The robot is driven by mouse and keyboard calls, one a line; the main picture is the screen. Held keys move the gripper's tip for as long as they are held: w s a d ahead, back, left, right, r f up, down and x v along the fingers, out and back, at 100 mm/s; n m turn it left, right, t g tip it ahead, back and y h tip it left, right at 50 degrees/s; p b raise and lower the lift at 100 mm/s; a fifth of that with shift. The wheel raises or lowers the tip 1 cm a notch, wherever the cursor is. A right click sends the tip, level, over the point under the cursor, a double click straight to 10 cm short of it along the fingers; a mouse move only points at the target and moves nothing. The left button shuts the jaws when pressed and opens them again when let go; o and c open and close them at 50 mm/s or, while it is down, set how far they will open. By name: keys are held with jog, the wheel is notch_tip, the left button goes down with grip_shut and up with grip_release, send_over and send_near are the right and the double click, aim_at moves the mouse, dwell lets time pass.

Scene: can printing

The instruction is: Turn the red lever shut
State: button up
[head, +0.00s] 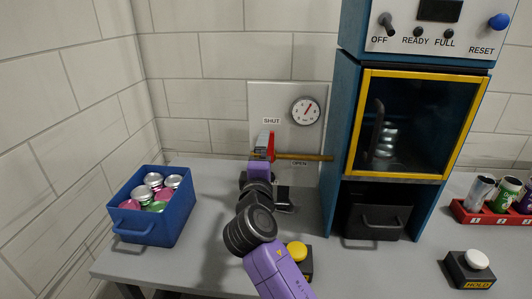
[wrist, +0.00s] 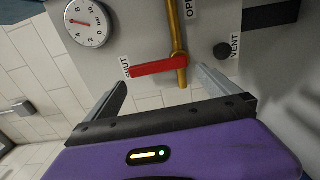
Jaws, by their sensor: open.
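The red lever (wrist: 155,67) is on a brass pipe (wrist: 174,25) on a grey wall panel. It lies across the pipe, its free end at the SHUT label (wrist: 126,66) and turned away from the OPEN label (wrist: 190,9). In the head view the red lever (head: 271,146) points up from the pipe (head: 305,157), partly hidden by my gripper (head: 264,140). In the wrist view my gripper (wrist: 161,78) is open and empty, its fingers spread on either side of the lever's span. The lever appears just beyond the fingertips; contact cannot be told.
A round gauge (wrist: 87,22) and a black VENT knob (wrist: 222,50) sit on the panel. A blue machine (head: 340,120) stands right of it. A blue bin (head: 155,225) of cans is at left. A yellow button (head: 297,250) is near my arm.

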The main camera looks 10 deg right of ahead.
jog(key=v, duration=0.2)
jog(key=shift+s+a, duration=0.1)
jog(key=shift+s, duration=0.2)
jog(key=s+a+r+m+t+y, duration=0.1)
jog(key=a+r+t+y, duration=0.1)
jog(key=a+r+y, duration=0.15)
jog(key=s+f+m+y, duration=0.5)
jog(key=s+f, duration=0.5)
jog(key=s, duration=0.4)
jog(key=s+d+f+m+g+h, duration=0.1)
jog(key=s+d+f+m, duration=0.2)
jog(key=s, duration=1)
jog(key=s+d+f+m+g+h, duration=0.1)
jog(key=s+d+f+m+g, duration=0.1)
jog(key=s, duration=1.1)
jog(key=s+d+f+m+g+h, duration=0.1)
jog(key=s+d+f+m, duration=0.2)
jog(key=s, duration=1)
jog(key=d, duration=0.3)
jog(key=shift+s+d+f+m, duration=0.2)
jog(key=shift+s+f+m, duration=0.1)
jog(key=shift+s+f, duration=0.1)
